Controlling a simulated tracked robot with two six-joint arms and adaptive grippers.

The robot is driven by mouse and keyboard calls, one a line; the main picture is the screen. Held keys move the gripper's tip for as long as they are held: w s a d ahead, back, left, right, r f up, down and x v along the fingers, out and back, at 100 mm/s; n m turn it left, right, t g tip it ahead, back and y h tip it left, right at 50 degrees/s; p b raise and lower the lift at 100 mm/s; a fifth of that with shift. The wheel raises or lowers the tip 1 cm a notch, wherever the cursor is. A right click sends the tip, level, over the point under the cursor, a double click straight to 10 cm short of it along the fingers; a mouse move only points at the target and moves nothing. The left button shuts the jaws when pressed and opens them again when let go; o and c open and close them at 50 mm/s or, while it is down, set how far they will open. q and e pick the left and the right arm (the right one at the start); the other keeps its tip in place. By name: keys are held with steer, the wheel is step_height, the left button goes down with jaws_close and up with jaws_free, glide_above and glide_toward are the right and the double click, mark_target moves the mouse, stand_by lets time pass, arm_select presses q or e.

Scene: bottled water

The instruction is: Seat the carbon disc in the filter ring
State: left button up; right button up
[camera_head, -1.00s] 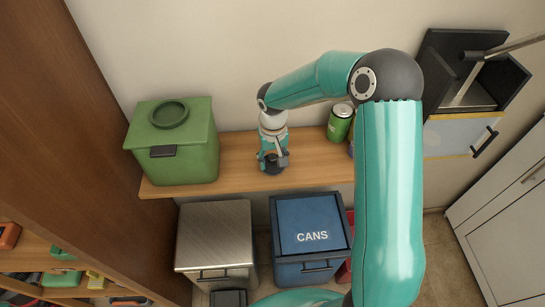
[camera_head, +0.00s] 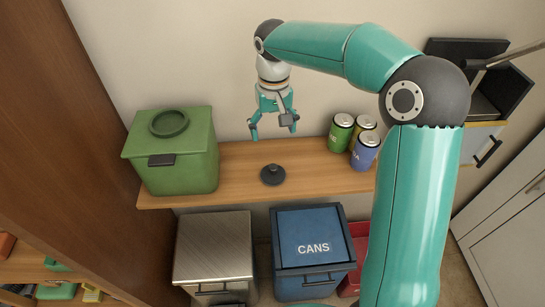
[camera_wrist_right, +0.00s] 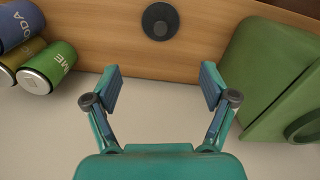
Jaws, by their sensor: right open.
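A dark round disc with a raised knob (camera_head: 272,175), which looks like the carbon disc, lies flat on the wooden shelf. It also shows at the top of the right wrist view (camera_wrist_right: 160,21). A green ring (camera_head: 168,135), which looks like the filter ring, is on top of the green box, left of the disc; nothing shows inside it. Its edge also shows at the right of the wrist view (camera_wrist_right: 289,130). My right gripper (camera_head: 272,133) is open and empty, raised above the disc and apart from it. My left gripper is not in view.
The green box (camera_head: 180,172) stands at the shelf's left end. Several cans, one green (camera_head: 341,133) and one blue (camera_head: 365,152), stand to the right. The wooden shelf (camera_head: 235,185) is clear between. A metal bin (camera_head: 212,245) and a blue CANS bin (camera_head: 312,242) stand below.

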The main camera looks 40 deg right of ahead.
mark_target(273, 166)
steer(key=shift+o, duration=0.7)
steer(key=shift+r, duration=0.35)
step_height(273, 166, down, 11)
steer(key=shift+f+p, duration=0.15)
steer(key=shift+p, duration=0.2)
steer(key=shift+f, duration=0.5)
step_height(273, 166, down, 4)
steer(key=shift+w+f+p, duration=0.1)
steer(key=shift+f+p, duration=0.05)
steer(key=shift+p, duration=0.65)
steer(key=c, duration=0.8)
steer(key=shift+c, duration=0.6)
steer(key=shift+c, duration=0.4)
